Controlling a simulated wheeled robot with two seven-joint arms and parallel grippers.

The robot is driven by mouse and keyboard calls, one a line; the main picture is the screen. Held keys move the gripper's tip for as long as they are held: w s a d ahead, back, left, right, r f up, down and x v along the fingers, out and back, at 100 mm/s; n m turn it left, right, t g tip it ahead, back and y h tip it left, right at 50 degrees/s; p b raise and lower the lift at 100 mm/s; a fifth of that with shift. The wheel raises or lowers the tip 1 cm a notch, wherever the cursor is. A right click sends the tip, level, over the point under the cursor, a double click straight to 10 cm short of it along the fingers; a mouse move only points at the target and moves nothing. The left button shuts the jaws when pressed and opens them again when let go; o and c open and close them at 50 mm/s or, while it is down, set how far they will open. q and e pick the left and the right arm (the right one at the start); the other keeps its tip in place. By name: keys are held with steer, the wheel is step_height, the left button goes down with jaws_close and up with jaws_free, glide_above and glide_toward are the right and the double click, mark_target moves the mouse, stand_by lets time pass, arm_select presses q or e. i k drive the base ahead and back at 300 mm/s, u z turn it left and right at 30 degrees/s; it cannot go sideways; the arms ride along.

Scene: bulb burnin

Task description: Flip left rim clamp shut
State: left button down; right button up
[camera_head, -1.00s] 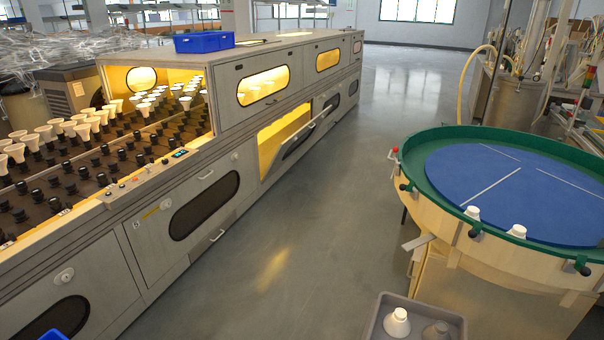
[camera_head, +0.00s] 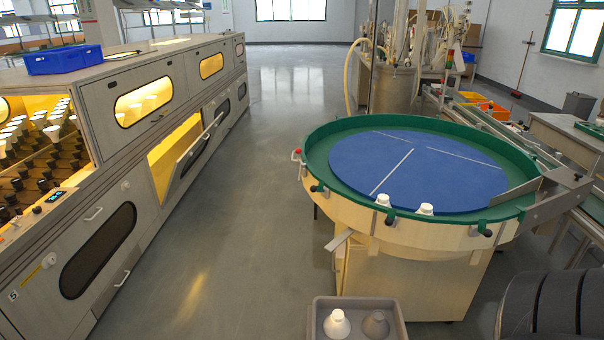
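A round turntable with a raised green rim (camera_head: 330,135) and a blue disc top (camera_head: 400,160) stands right of centre on a pale wooden base. On the rim's left side a small lever with a red tip (camera_head: 298,152) stands up. It may be the left rim clamp, but its fine detail is too small to tell. Dark knob-like fittings sit along the front rim, at the left (camera_head: 318,188), the middle (camera_head: 389,218) and the right (camera_head: 486,229). Neither of my grippers is in view.
A grey tray (camera_head: 318,318) below holds a white and a grey cone-shaped piece. A long cabinet (camera_head: 95,215) with an open, lit flap (camera_head: 195,150) stands left. Clear floor (camera_head: 265,220) lies between.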

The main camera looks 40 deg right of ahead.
mark_target(320, 187)
steer(key=i, duration=1.45)
steer(key=z, duration=3.1)
